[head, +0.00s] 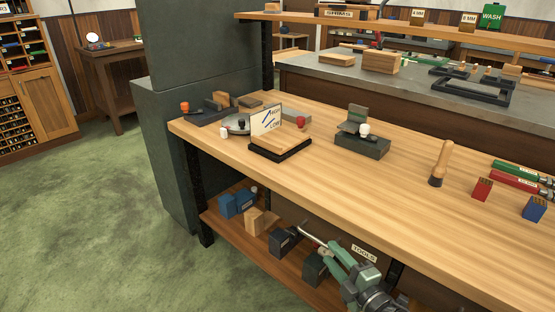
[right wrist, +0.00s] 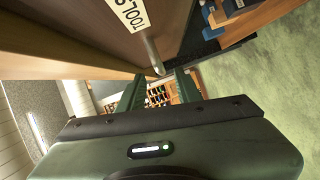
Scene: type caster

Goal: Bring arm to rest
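My right gripper (head: 334,258) is at the lower right of the head view, low in front of the bench. Its green fingers also show in the right wrist view (right wrist: 159,84), spread apart with nothing seen between their pads. A silver rod (head: 312,237), which looks like a drawer handle, is close to the fingers. Its rounded end also shows in the right wrist view (right wrist: 156,62), by the fingertips. I cannot tell whether they touch. My left arm and gripper are in neither view.
The bench top (head: 420,225) is above my right gripper. A drawer front labelled TOOLS (head: 365,252) is beside it. A lower shelf (head: 232,236) holds dark, blue and wooden blocks. Green floor (head: 100,220) is open at the left.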

